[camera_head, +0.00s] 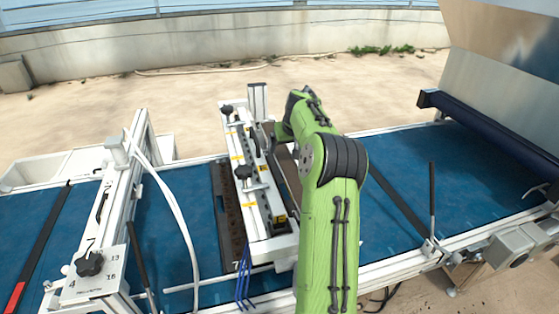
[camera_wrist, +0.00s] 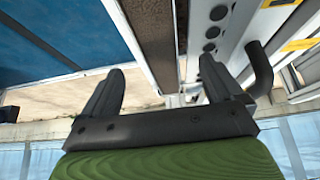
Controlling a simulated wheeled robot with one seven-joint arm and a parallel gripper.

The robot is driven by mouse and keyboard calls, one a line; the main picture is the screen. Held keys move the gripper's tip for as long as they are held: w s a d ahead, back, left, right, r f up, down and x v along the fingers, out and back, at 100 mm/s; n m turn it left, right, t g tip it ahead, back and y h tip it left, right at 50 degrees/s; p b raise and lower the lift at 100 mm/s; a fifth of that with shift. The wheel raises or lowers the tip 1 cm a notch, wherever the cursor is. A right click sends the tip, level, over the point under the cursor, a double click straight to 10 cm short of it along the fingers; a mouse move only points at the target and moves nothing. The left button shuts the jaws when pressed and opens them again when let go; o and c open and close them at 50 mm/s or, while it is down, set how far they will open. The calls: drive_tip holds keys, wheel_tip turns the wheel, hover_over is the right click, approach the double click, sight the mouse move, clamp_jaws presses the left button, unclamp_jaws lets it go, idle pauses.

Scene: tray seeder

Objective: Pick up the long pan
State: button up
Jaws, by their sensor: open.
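My gripper shows in the wrist view (camera_wrist: 163,82), with its two dark fingers apart and nothing between them. A long narrow strip with a brown surface and pale edges (camera_wrist: 150,40) runs away beyond the gap between the fingers. It looks like the long pan, but I cannot be sure. In the head view a brown strip (camera_head: 287,168) shows beside the white seeder beam, partly hidden by my green arm. My gripper's fingertips are not clear there. I cannot tell how far the fingers are from the strip.
The white seeder beam (camera_head: 255,190) with black knobs stands just left of my arm. A dark tray with brown fill (camera_head: 231,215) lies left of it on the blue conveyor (camera_head: 165,210). In the wrist view a dark curved handle (camera_wrist: 262,70) is close to the right finger.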

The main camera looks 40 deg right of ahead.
sight(283, 159)
drive_tip(key=x, duration=0.7)
drive_tip(key=shift+w+d+f, duration=0.2)
drive_tip(key=shift+f, duration=0.1)
drive_tip(key=shift+s+r, duration=0.1)
drive_tip(key=shift+s, duration=0.05)
drive_tip(key=shift+c, duration=0.7)
drive_tip(key=c, duration=1)
